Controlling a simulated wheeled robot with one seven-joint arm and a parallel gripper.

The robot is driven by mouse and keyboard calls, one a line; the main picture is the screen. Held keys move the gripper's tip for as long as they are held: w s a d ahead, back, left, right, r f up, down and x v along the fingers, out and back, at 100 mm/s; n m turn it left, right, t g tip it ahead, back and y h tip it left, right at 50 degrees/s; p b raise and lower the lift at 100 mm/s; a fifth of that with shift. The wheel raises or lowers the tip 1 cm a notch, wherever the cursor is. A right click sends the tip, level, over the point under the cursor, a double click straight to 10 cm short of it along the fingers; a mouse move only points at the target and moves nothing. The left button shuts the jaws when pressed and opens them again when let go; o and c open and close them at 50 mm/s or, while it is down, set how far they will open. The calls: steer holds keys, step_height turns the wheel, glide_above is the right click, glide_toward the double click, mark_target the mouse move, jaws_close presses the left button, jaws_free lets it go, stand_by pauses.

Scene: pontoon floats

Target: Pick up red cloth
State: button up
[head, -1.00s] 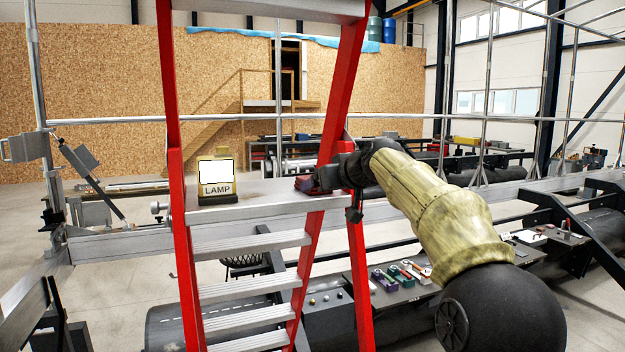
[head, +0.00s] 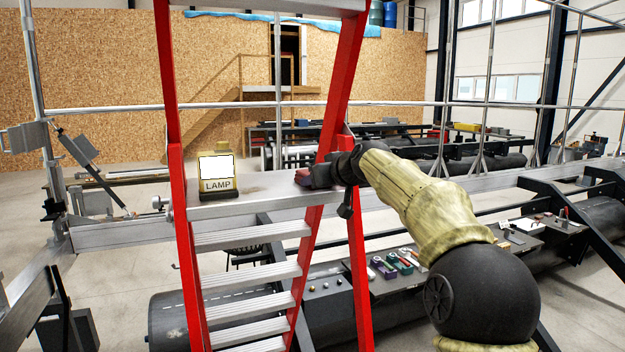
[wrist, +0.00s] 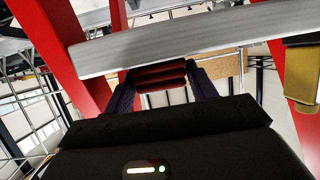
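The red cloth (head: 302,177) is a small, dark red folded bundle at the right end of the grey step-ladder platform (head: 268,201). My gripper (head: 314,176) reaches it from the right, past the red ladder rail. In the wrist view the cloth (wrist: 158,76) fills the space between the two dark fingers of my gripper (wrist: 162,88), with a finger against each side. My gripper looks shut on it. I cannot tell whether the cloth still touches the platform.
A yellow and black lamp (head: 217,177) stands on the left of the platform. Red ladder rails (head: 337,100) rise close beside my gripper. A bench with several coloured tools (head: 398,263) lies below right. The middle of the platform is clear.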

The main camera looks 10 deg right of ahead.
steer(key=c, duration=0.4)
steer(key=shift+r, duration=0.1)
steer(key=shift+r+p, duration=0.85)
steer(key=shift+r, duration=4.1)
